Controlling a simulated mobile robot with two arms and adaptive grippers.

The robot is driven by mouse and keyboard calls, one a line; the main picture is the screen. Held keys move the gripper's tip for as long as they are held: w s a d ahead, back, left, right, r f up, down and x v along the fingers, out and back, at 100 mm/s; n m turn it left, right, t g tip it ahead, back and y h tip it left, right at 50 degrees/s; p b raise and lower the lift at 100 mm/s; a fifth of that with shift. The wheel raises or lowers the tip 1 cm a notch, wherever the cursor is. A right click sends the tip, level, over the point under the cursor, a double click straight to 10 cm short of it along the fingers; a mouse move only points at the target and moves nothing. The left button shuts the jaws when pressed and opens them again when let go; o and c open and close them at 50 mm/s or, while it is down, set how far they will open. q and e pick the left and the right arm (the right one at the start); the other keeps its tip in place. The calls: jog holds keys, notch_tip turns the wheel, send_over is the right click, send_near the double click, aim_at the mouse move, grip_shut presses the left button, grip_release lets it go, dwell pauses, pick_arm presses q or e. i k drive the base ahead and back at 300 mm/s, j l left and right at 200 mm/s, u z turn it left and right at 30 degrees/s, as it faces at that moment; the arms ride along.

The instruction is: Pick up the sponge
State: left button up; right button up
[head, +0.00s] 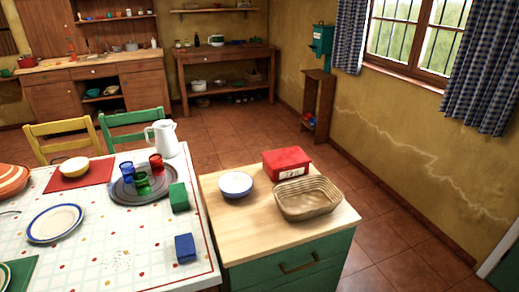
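Two small box-shaped blocks lie on the white tablecloth near the right edge of the table. One is a green block (178,197) and the other is a blue block (185,249) nearer to me. Either could be the sponge; the picture is too small to tell which. Both are uncovered, with nothing touching them. Neither of my grippers is in the head view.
A round tray (124,197) with several coloured glasses stands left of the green block, with a white pitcher (162,138) behind. A plate (55,223) lies at left. The adjoining wooden counter (243,223) holds a bowl (235,184), red box (287,162) and basket (308,199).

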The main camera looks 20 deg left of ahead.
aim_at(185, 248)
jog(key=u, duration=1.15)
